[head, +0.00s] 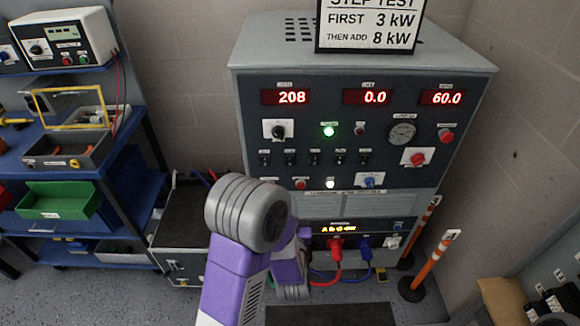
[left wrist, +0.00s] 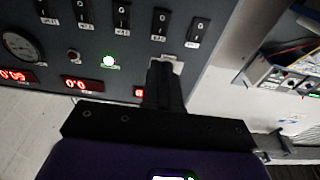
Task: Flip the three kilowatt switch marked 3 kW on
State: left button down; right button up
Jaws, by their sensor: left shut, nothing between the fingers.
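The grey load cabinet (head: 460,70) has a row of several black rocker switches (head: 315,158) below its lit displays. The switch labels are too small to read, so I cannot tell which is the 3 kW one or how it is set. The switches also show upside down along the top of the left wrist view (left wrist: 121,16). My left gripper (left wrist: 165,70) is shut and empty, its dark fingers pointing at the panel beside the switch row, overlapping a white plate. Contact cannot be told. In the head view my arm hides the hand. My right gripper is not in view.
The displays (head: 367,97) read 208, 0.0 and 60.0. A green lamp (head: 329,131) is lit. A sign (head: 367,28) says first 3 kW, then add 8 kW. A blue shelf (head: 140,190) stands left; orange-and-white posts (head: 432,265) stand right.

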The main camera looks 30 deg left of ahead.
aim_at(291, 158)
pick_arm(q)
jog(key=b+x, duration=0.2)
jog(key=x, duration=1.2)
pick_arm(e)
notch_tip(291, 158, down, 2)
pick_arm(q)
jog(key=shift+w+d, duration=0.1)
jog(key=shift+w, duration=0.05)
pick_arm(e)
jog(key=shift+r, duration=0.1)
